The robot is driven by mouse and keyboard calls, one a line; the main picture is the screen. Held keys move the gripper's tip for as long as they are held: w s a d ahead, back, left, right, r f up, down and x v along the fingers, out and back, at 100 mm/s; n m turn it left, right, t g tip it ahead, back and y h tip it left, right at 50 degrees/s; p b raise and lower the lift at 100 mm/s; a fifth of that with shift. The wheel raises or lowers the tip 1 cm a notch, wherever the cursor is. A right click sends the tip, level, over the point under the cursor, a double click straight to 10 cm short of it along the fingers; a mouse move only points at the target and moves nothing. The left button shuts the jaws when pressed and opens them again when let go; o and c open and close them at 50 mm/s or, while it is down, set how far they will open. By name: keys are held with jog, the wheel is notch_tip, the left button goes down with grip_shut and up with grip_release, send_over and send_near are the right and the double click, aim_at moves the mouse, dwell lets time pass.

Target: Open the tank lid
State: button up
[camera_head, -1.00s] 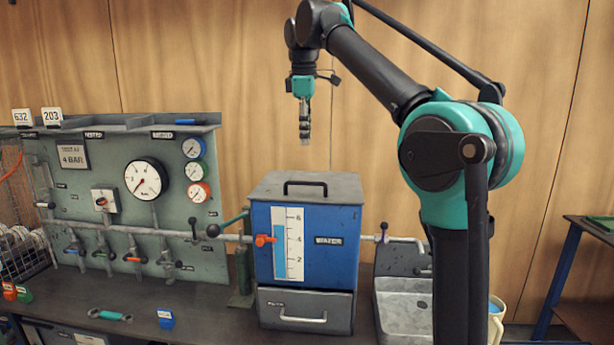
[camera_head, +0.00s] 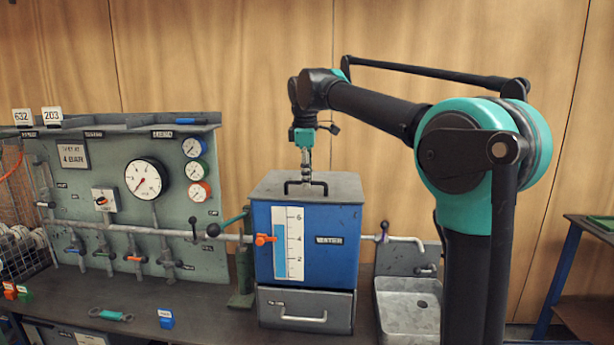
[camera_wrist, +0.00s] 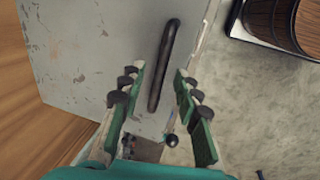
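The blue water tank (camera_head: 337,262) stands on the bench with its grey lid (camera_head: 335,186) lying flat and closed on top. A black bar handle (camera_head: 290,188) rises from the lid, and it also shows in the wrist view (camera_wrist: 164,65). My gripper (camera_head: 306,178) points down just over the lid at the handle. In the wrist view my gripper (camera_wrist: 160,75) is open, with one finger on each side of the handle and a gap on both sides. Whether the fingertips are level with the bar is hard to tell.
A gauge panel (camera_head: 215,250) with pipes and valves stands left of the tank. A grey sink (camera_head: 405,305) is at the right. An orange valve knob (camera_head: 264,240) sticks out at the tank's front. A barrel (camera_wrist: 285,22) shows in the wrist view.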

grip_shut()
jog(key=shift+r, duration=0.15)
dwell(0.4)
